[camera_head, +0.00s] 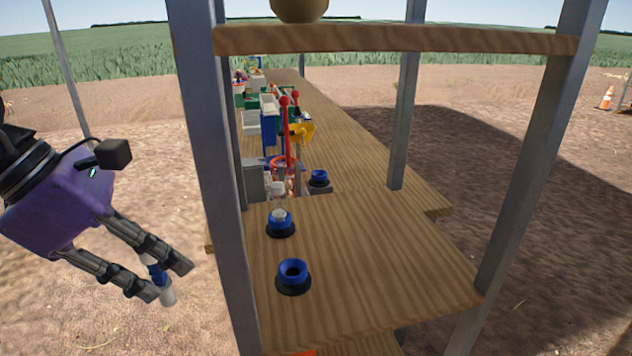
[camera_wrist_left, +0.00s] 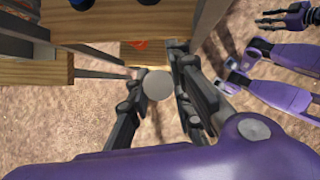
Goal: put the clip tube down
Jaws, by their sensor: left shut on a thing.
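The clip tube (camera_head: 166,292), with a white end and a blue part, is held between the fingers of my left gripper (camera_head: 165,277). In the left wrist view its round pale end (camera_wrist_left: 158,85) shows between the two dark fingers (camera_wrist_left: 155,95). My left gripper is shut on it, out over the dirt, left of the wooden shelf and the grey post. My right gripper (camera_wrist_left: 270,20) seems to show small at the top right of the left wrist view; its jaws are too small to judge.
The wooden shelf (camera_head: 390,265) carries a blue-topped black holder (camera_head: 292,275) with an open top. A third blue holder (camera_head: 319,178) is farther back. A grey post (camera_head: 215,180) stands between gripper and shelf.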

